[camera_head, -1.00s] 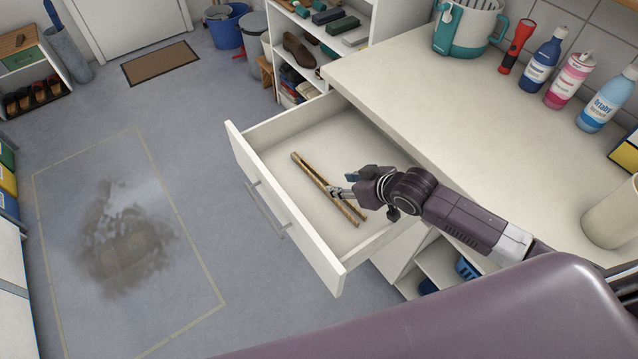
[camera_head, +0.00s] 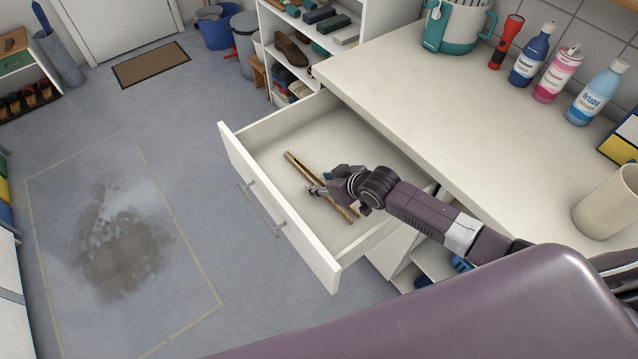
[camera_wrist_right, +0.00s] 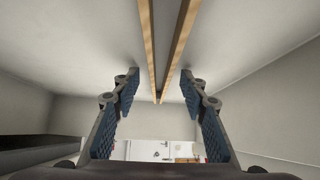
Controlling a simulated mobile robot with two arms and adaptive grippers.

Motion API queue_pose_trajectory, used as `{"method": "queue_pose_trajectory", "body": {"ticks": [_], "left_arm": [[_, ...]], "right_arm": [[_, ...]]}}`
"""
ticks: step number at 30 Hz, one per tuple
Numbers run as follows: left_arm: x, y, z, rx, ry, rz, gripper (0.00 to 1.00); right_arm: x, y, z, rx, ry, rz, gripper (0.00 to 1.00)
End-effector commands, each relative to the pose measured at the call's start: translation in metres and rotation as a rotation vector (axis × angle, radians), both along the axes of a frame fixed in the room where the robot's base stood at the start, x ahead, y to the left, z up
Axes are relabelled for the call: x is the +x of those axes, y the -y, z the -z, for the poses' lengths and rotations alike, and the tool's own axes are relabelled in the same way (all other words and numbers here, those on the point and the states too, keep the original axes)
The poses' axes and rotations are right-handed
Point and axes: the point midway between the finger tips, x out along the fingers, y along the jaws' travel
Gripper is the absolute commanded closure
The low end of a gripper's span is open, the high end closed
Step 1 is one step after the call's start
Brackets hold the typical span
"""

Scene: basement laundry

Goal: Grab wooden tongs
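The wooden tongs (camera_head: 301,168) lie on the floor of the open white drawer (camera_head: 261,157), with two long thin arms that meet at one end. My right gripper (camera_head: 318,189) is inside the drawer, over the middle of the tongs, and hides part of them. In the right wrist view the tongs (camera_wrist_right: 169,50) run between the two blue-padded fingers of my right gripper (camera_wrist_right: 160,88). The fingers are spread, with a gap on both sides of the tongs, and do not touch them. My left gripper does not show.
The drawer front with its handle (camera_head: 258,209) faces the open floor. The worktop (camera_head: 440,110) beside the drawer holds a teal-and-white basket (camera_head: 450,28), a red torch (camera_head: 506,42), several bottles and a beige cup (camera_head: 608,203). The drawer holds only the tongs.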

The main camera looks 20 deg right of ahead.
Motion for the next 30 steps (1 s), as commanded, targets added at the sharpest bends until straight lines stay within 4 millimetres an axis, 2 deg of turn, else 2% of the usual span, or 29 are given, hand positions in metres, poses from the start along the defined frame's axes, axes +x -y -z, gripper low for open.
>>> {"method": "queue_pose_trajectory", "body": {"ticks": [2,12,23,26,30], "left_arm": [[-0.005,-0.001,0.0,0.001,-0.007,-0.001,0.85],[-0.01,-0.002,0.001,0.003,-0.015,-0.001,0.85],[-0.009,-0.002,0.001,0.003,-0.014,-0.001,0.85],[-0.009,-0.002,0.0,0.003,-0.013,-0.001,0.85],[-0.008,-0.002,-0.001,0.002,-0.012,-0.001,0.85]], "right_arm": [[0.0,0.0,0.0,0.0,0.0,0.0,0.64],[0.0,0.0,0.0,0.0,-0.001,0.001,1.0],[0.0,0.0,-0.003,0.0,0.0,0.0,1.0],[0.0,0.0,-0.008,0.0,0.001,0.0,1.0],[0.0,0.0,-0.026,0.002,0.002,-0.001,1.0]]}}
